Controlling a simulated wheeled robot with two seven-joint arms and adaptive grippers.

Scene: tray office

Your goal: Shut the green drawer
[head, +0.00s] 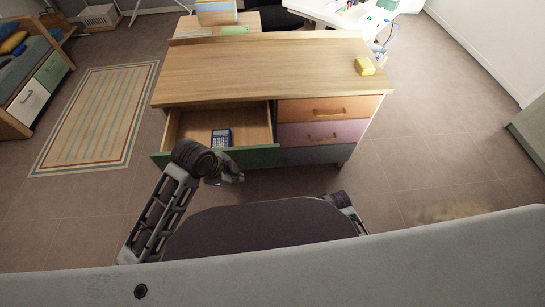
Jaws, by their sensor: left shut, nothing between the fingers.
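The green drawer (258,156) is open at the lower left of the wooden dresser (240,75), pulled out toward me. A blue calculator (221,138) lies inside it. My left gripper (232,178) is shut and empty, just in front of the drawer's green front near its middle. It covers part of that front, and I cannot tell whether it touches. My right arm shows only in part at the lower right of my base, and its gripper is hidden.
Orange (328,108), pink (322,133) and grey-blue (315,155) drawers on the right of the dresser are shut. A yellow sponge-like block (365,66) lies on top. A striped rug (97,117) lies at left. The floor at right is clear.

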